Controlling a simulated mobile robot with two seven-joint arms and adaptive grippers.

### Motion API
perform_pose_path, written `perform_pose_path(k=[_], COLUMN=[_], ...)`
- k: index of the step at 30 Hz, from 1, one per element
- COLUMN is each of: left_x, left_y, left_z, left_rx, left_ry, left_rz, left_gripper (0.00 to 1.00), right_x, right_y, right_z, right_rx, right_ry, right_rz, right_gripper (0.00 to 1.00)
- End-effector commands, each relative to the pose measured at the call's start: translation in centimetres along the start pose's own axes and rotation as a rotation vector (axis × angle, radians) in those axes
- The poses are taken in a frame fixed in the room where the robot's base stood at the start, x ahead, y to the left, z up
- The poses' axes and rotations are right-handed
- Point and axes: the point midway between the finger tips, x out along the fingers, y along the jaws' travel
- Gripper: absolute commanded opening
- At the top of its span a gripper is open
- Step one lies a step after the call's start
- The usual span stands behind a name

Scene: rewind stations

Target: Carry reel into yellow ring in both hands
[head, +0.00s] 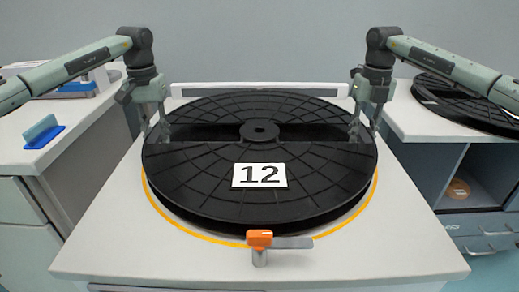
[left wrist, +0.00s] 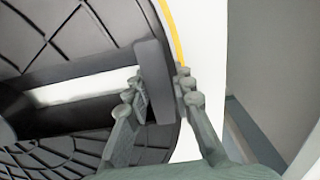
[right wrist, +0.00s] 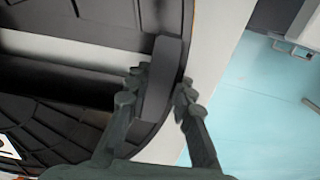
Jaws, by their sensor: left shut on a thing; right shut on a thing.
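The large black reel (head: 205,183) with a white "12" label lies flat over the yellow ring (head: 224,240) on the middle table. The ring shows as an arc along the reel's front and sides; its back is hidden. My left gripper (head: 160,134) is shut on the reel's left rim, and the left wrist view shows its fingers (left wrist: 160,92) either side of a black rim piece. My right gripper (head: 361,134) is shut on the right rim, likewise in the right wrist view (right wrist: 158,92). I cannot tell whether the reel touches the table.
An orange-knobbed lever (head: 260,240) stands at the ring's front edge, close to the reel. A left counter (head: 60,145) holds a blue item (head: 43,133). A right counter (head: 425,122) holds another black reel (head: 455,104). The table's front corners are clear.

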Motion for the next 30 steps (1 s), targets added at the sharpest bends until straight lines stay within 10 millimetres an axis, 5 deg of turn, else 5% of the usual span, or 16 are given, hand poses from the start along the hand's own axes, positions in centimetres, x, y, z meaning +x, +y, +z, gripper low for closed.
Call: perform_pose_path(k=[6, 7, 11, 30], left_x=[1.0, 1.0, 1.0, -0.2], left_y=[-0.1, -0.1, -0.1, 0.0], left_z=[0.0, 0.0, 0.0, -0.1], left_rx=[-0.002, -0.002, -0.002, 0.000], left_ry=[0.001, -0.001, -0.001, 0.002], left_rz=[-0.001, -0.001, -0.001, 0.000], left_gripper=[0.00, 0.26, 0.43, 0.43], right_x=[1.1, 1.1, 1.1, 1.0], right_y=[-0.1, -0.1, -0.1, 0.0], right_z=[0.0, 0.0, 0.0, 0.0], right_rx=[0.002, 0.002, 0.002, 0.000], right_ry=[-0.001, 0.001, 0.001, 0.000], right_rz=[-0.001, -0.002, -0.001, 0.000], right_gripper=[0.00, 0.26, 0.43, 0.43])
